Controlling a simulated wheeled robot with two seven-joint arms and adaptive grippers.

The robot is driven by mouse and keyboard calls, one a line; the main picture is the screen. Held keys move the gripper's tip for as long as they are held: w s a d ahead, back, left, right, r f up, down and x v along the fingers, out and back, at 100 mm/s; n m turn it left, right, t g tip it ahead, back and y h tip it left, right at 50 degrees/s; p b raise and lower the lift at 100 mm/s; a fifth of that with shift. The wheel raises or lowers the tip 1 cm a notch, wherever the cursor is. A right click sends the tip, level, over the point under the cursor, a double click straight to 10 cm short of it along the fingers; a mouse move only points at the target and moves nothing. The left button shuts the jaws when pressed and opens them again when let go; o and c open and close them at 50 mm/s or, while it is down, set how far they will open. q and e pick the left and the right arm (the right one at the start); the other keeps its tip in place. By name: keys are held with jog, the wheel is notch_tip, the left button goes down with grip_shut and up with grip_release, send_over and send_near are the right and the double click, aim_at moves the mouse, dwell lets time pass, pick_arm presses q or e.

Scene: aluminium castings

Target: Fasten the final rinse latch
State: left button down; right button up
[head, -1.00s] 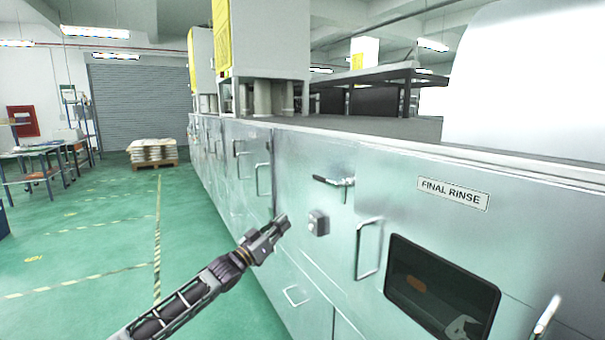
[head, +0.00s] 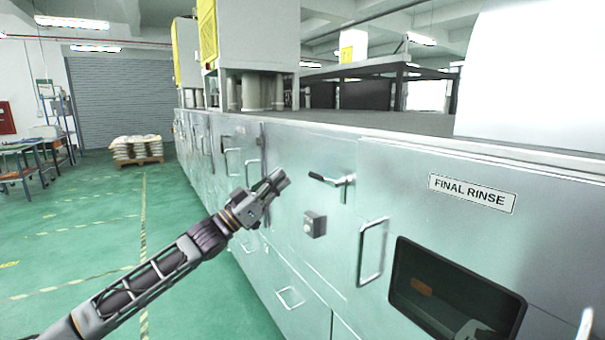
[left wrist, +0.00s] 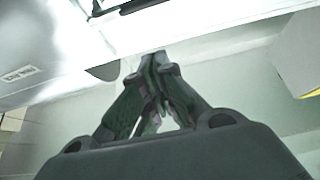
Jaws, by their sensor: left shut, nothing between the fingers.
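The final rinse latch (head: 331,182) is a lever with a black grip and a metal pivot on the steel cabinet front. Its grip points left and slightly up, roughly level. The FINAL RINSE label (head: 472,193) is to its right. My left gripper (head: 279,179) is shut and empty, left of the black grip and apart from it in the head view. In the left wrist view the closed fingertips (left wrist: 155,60) show, with a dark bar at the top edge that may be a handle or the latch. My right gripper is not clearly in view.
A square metal block (head: 314,224) juts from the cabinet below the latch. A vertical door handle (head: 372,252) and a dark window (head: 455,290) are to the right. The green floor (head: 95,240) on the left is clear; a loaded pallet (head: 137,150) stands far back.

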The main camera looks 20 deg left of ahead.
pick_arm(q)
jog(key=shift+p+x, duration=0.95)
jog(key=shift+x, duration=3.95)
jog(key=shift+w+d+f, duration=0.15)
jog(key=shift+f, duration=0.8)
jog(key=shift+w+d+f, duration=0.15)
jog(key=shift+f, duration=0.8)
pick_arm(e)
jog(key=shift+s+d+r, duration=0.15)
jog(key=shift+s+d, duration=0.8)
jog(key=shift+s, duration=0.15)
jog(key=shift+s+a, duration=0.1)
jog(key=shift+s, duration=0.1)
